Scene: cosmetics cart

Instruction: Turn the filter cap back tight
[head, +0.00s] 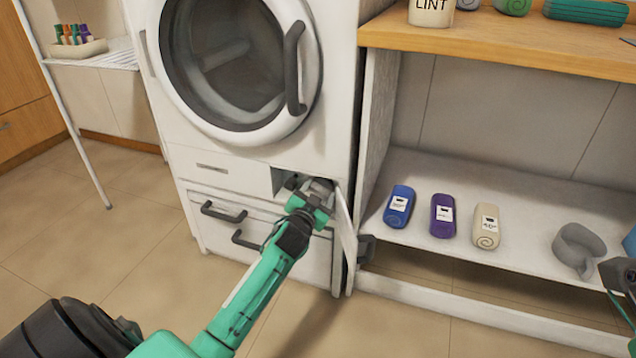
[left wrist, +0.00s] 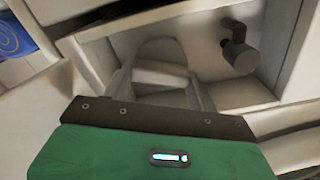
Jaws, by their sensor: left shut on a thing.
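The filter cap (left wrist: 160,74) is a pale grey piece with a raised grip in the small lower recess of the white washing machine (head: 230,150). The recess (head: 283,180) has its flap (head: 346,225) standing open to the right. My left gripper (head: 316,190) reaches into the recess and is shut on the filter cap; its fingers are hard to make out. In the left wrist view, my gripper's green body covers the lower part of the picture. My right gripper (head: 620,280) shows only partly at the right edge, and its jaws cannot be read.
A grey knob-like plug (left wrist: 238,50) sits beside the cap. Blue (head: 399,206), purple (head: 443,215) and cream (head: 486,227) rolled towels and a grey mug-like item (head: 578,250) lie on the low shelf (head: 440,180). Drawer handles (head: 222,212) are left of my arm.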

